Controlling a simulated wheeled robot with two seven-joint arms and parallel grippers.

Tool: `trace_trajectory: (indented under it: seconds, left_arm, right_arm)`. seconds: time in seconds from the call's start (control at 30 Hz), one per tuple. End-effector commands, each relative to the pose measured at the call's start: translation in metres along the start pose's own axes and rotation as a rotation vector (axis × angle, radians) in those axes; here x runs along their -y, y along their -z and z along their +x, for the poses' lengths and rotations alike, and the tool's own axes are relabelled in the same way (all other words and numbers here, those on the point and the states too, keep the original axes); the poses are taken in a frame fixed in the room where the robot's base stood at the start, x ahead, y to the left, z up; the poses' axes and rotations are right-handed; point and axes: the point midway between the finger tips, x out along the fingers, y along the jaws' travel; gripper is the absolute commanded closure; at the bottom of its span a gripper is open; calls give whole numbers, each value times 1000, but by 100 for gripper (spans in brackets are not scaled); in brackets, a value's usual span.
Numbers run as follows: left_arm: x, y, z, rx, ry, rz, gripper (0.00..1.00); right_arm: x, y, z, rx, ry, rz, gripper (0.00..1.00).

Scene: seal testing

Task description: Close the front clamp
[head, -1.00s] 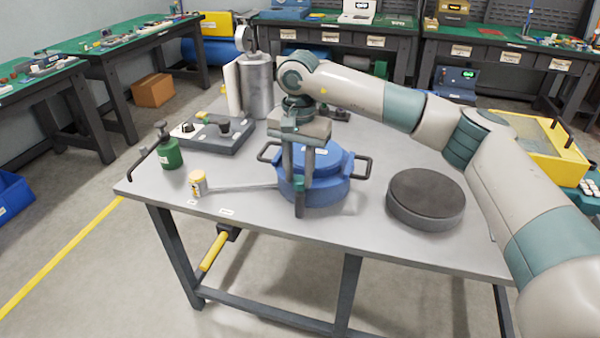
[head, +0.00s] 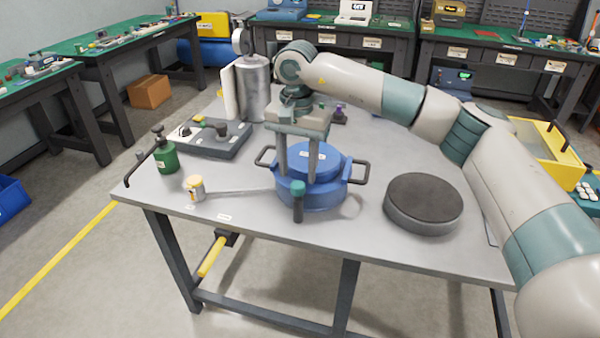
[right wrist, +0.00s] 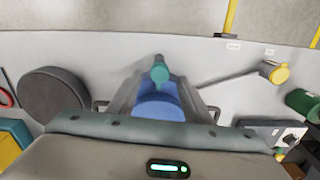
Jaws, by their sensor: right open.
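A blue round vessel (head: 330,190) with a lid and two dark side handles stands on the grey table. In the right wrist view the blue lid (right wrist: 160,108) lies between the fingers. Whether a finger touches the vessel or clamp cannot be told. My left gripper is not in view.
A dark round disc (head: 424,203) lies right of the vessel.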

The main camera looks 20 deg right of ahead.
Motion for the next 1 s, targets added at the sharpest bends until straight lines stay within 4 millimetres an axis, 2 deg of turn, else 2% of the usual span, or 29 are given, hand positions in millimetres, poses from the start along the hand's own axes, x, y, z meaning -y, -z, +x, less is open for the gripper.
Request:
trace_trajectory:
  seconds: [0.1,0.23,0.7,0.87,0.97,1.0]
  left_arm:
    - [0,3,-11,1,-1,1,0]
    - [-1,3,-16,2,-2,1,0]
    - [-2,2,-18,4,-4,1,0]
    - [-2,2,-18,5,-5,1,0]
    - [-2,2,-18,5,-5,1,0]
    - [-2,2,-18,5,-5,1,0]
  right_arm:
    - [0,0,-19,-1,1,0,55]
    - [0,0,-31,-1,0,0,55]
    - [3,-4,-31,11,8,-1,55]
    - [19,-27,-16,78,67,-4,55]
    - [39,-58,-1,171,139,2,55]
    - [48,-74,5,221,177,7,55]
